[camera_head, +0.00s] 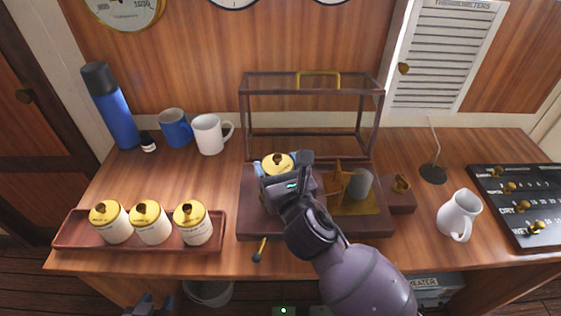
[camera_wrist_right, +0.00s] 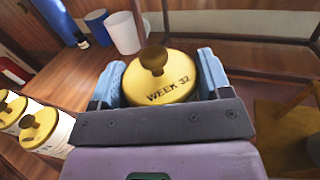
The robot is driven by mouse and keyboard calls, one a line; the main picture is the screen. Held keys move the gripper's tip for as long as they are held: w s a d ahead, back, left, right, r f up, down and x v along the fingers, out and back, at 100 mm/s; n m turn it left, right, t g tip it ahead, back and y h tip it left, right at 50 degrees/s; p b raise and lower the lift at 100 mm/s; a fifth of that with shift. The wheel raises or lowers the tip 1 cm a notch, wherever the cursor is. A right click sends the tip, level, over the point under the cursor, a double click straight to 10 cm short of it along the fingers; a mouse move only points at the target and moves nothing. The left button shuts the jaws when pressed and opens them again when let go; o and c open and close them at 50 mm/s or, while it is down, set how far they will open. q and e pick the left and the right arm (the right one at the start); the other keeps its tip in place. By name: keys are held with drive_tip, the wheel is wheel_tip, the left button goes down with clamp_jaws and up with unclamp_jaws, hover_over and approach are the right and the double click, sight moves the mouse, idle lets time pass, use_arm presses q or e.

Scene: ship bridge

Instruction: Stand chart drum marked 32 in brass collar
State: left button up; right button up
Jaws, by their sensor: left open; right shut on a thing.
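The chart drum marked 32 (camera_head: 277,162) has a brass lid with a dark knob, and "WEEK 32" reads on the lid in the right wrist view (camera_wrist_right: 165,80). My right gripper (camera_head: 285,172) is shut around the drum, with a blue pad on each side of it, over the left part of the dark wooden instrument base (camera_head: 250,222). The drum looks upright. The brass collar is hidden from view, so I cannot tell whether the drum stands in it. My left gripper (camera_head: 150,305) is open and empty at the bottom edge, only partly in view.
A red-brown tray (camera_head: 66,236) with 3 brass-lidded drums stands at left. A clear case (camera_head: 312,112) stands behind the base. A brass mechanism (camera_head: 340,185) with a grey cylinder (camera_head: 360,184) is right of my gripper. A white jug (camera_head: 459,215) stands further right.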

drive_tip(key=shift+f, duration=0.25)
use_arm(q)
drive_tip(key=shift+s+f, duration=0.45)
drive_tip(key=shift+f, duration=0.15)
drive_tip(key=shift+w+r, duration=0.1)
drive_tip(key=shift+w, duration=0.05)
drive_tip(key=shift+w+r+p, duration=0.3)
drive_tip(key=shift+w+r, duration=0.05)
drive_tip(key=shift+r, duration=0.25)
use_arm(e)
drive_tip(key=shift+r, duration=0.1)
use_arm(q)
drive_tip(key=shift+s+f, duration=0.1)
drive_tip(key=shift+s, duration=0.15)
drive_tip(key=shift+r+p, duration=0.35)
drive_tip(key=shift+r, duration=0.05)
drive_tip(key=shift+w+r, duration=0.15)
drive_tip(key=shift+w, duration=0.2)
drive_tip(key=shift+f, duration=0.2)
use_arm(e)
drive_tip(key=shift+f, duration=0.4)
